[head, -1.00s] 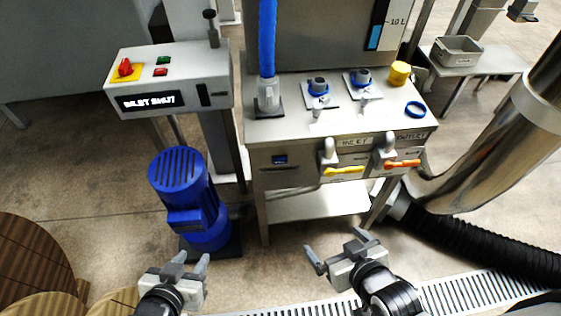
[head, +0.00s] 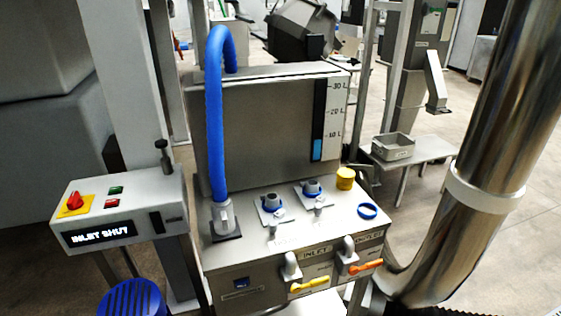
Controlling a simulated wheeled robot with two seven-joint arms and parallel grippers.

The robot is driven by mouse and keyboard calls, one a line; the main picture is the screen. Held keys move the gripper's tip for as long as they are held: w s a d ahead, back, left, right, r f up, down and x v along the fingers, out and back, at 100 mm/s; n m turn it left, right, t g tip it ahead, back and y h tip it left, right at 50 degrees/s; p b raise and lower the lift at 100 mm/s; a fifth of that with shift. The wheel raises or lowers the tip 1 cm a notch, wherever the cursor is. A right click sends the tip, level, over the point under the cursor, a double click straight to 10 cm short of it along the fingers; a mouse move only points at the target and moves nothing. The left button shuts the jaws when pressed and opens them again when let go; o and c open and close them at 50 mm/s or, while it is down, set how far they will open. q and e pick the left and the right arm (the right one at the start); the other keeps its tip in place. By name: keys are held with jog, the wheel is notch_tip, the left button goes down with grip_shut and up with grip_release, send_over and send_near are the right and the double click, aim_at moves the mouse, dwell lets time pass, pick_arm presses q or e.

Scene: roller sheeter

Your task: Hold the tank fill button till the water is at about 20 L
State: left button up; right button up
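The grey tank (head: 262,135) stands at the back with a level gauge (head: 319,110) on its right side, marked 10, 20 and 30 L. The blue water column (head: 317,150) ends close to, slightly under, the 10 L mark. A control box (head: 125,212) at left carries a green button (head: 115,190), a red button (head: 112,203) and a red knob (head: 74,201) on a yellow plate. Its display (head: 98,234) reads "INLET SHUT". I cannot read which button is tank fill. Neither gripper is in view.
A blue hose (head: 215,120) rises from the bench (head: 340,222) to the tank. A yellow handle (head: 310,284) and an orange handle (head: 366,267) sit on the front. A large steel pipe (head: 490,130) blocks the right. A blue motor (head: 132,299) stands below the box.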

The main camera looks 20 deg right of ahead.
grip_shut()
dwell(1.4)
